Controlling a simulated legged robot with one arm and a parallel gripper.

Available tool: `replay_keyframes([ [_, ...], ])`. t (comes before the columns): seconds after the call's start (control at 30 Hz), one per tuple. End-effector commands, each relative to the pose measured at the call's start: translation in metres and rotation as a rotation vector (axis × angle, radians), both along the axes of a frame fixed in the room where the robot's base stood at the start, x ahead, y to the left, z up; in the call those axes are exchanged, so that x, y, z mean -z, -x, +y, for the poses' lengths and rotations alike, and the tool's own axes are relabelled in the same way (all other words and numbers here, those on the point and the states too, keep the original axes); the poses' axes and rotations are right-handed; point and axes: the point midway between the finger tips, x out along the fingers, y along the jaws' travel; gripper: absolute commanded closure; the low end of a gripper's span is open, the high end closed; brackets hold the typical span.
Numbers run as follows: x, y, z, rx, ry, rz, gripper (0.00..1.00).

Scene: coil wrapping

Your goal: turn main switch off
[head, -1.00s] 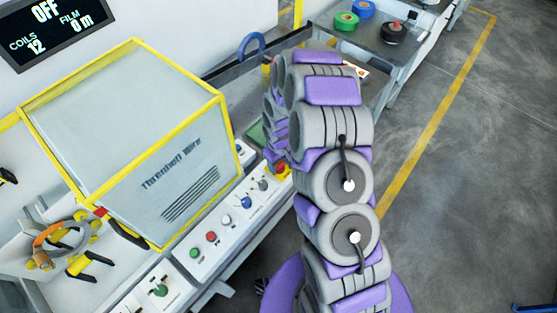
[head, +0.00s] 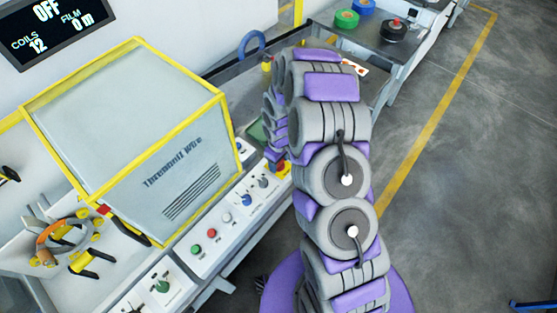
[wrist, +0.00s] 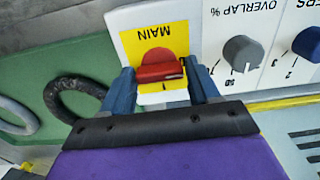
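The main switch (wrist: 160,66) is a red knob on a yellow plate marked MAIN, which appears upside down in the wrist view. My gripper (wrist: 160,76) is open, with one blue finger on each side of the knob. I cannot tell whether the fingers touch it. In the head view, a bit of red and yellow at the switch (head: 284,167) shows beside my arm, which hides most of the gripper. The display (head: 50,28) reads OFF, COILS 12, FILM 0 m.
A grey OVERLAP % knob (wrist: 242,53) and a blue knob (wrist: 308,44) sit right of the switch. Dark and grey rings lie on a green surface (wrist: 50,62) at left. The yellow-framed machine cover (head: 130,130) stands beside the panel.

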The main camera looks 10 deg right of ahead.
Motion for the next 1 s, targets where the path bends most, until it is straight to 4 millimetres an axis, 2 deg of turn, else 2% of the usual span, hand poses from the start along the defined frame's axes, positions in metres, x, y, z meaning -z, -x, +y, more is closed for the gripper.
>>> replay_keyframes([
  [0.03, 0.0, 0.0, 0.0, 0.0, 0.0, 0.0, 0.34],
  [0.2, 0.0, 0.0, 0.0, 0.001, -0.001, -0.001, 0.19],
  [0.43, -0.001, -0.001, 0.0, 0.002, 0.0, -0.001, 0.19],
  [0.57, -0.008, -0.001, 0.0, 0.002, -0.001, -0.003, 0.19],
  [0.77, -0.04, -0.002, 0.0, 0.002, 0.0, -0.007, 0.19],
  [1.0, -0.09, -0.003, 0.001, 0.001, -0.001, -0.007, 0.19],
])
